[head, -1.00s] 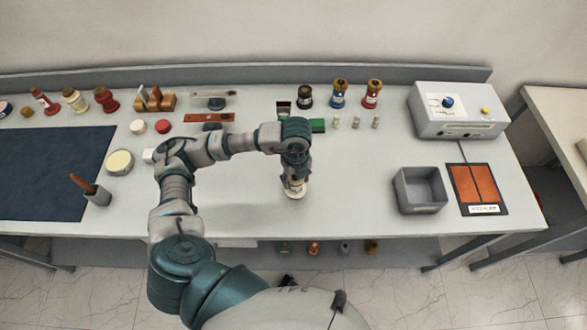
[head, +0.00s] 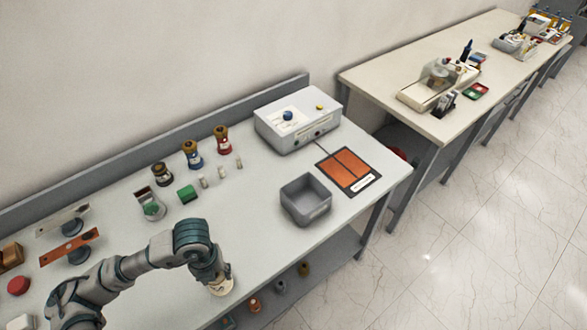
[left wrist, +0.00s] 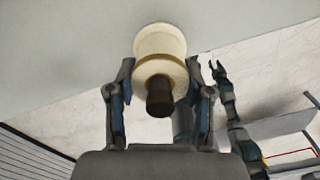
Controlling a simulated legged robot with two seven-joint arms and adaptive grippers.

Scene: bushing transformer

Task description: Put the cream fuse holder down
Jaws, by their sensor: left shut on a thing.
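The cream fuse holder (left wrist: 160,45) is a stout cream cylinder with a wider collar and a dark brown end, seen in the left wrist view. My left gripper (left wrist: 160,90) has a finger on each side of it and is shut on it. In the head view my left gripper (head: 211,274) points down at the front of the bench, with the cream holder (head: 221,287) under it. I cannot tell whether the holder touches the bench top. My right gripper (left wrist: 217,70) shows small in the left wrist view, its fingers apart and empty.
Blue (head: 192,155) and red (head: 221,140) holders stand at the back. Bench top between gripper and bin is clear.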

